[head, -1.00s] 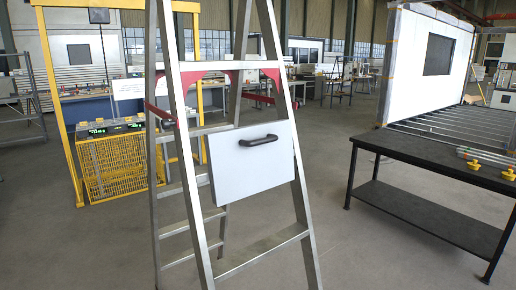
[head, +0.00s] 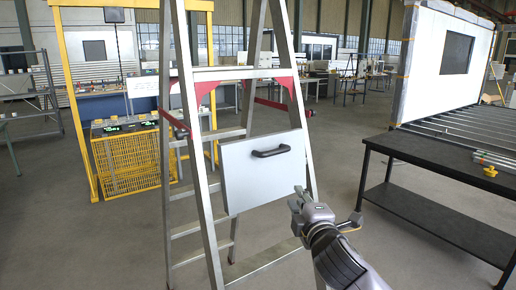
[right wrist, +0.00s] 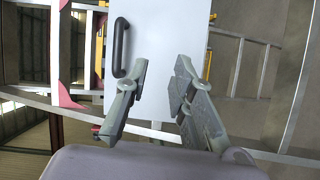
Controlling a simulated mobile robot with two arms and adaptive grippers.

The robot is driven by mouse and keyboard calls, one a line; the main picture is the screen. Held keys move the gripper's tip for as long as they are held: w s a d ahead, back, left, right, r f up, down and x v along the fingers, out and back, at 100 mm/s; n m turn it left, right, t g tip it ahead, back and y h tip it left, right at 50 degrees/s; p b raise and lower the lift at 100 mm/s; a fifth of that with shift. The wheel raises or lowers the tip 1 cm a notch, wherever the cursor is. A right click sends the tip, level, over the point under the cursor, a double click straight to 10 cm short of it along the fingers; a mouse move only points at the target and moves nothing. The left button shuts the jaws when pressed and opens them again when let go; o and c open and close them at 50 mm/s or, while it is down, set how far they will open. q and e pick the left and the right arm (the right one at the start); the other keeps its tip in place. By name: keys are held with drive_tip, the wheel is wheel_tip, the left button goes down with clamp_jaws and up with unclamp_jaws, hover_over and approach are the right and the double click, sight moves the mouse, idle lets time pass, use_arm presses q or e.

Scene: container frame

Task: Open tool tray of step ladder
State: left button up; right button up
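The step ladder (head: 204,190) stands upright in the middle of the head view. Its tool tray is a flat white panel (head: 240,178) folded up against the ladder, with a dark bar handle (head: 271,151) near its top. My right gripper (head: 298,196) is in front of the panel's lower right corner, below the handle and apart from it. In the right wrist view its two fingers (right wrist: 160,88) are spread with nothing between them, and the handle (right wrist: 120,47) lies beyond, to the left of the fingers. My left gripper is not in view.
A black table (head: 430,203) stands at the right, with a white-walled frame (head: 440,65) behind it. A yellow frame with a mesh cage (head: 128,162) stands behind the ladder at the left. The grey floor (head: 80,245) at the front left is clear.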

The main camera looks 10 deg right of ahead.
sight(278, 153)
wheel_tip(278, 153, up, 6)
drive_tip(key=s+a+n+t, duration=0.1)
drive_tip(key=s+a, duration=0.1)
drive_tip(key=shift+y, duration=0.3)
drive_tip(key=w+p, duration=0.1)
drive_tip(key=w, duration=0.4)
drive_tip(key=w+p, duration=0.2)
drive_tip(key=w, duration=0.4)
drive_tip(key=w+p, duration=0.2)
drive_tip(key=w, duration=0.4)
drive_tip(key=shift+w+d+r, duration=0.2)
drive_tip(key=shift+d+r, duration=0.1)
drive_tip(key=shift+r, duration=0.05)
drive_tip(key=shift+c, duration=0.2)
clamp_jaws()
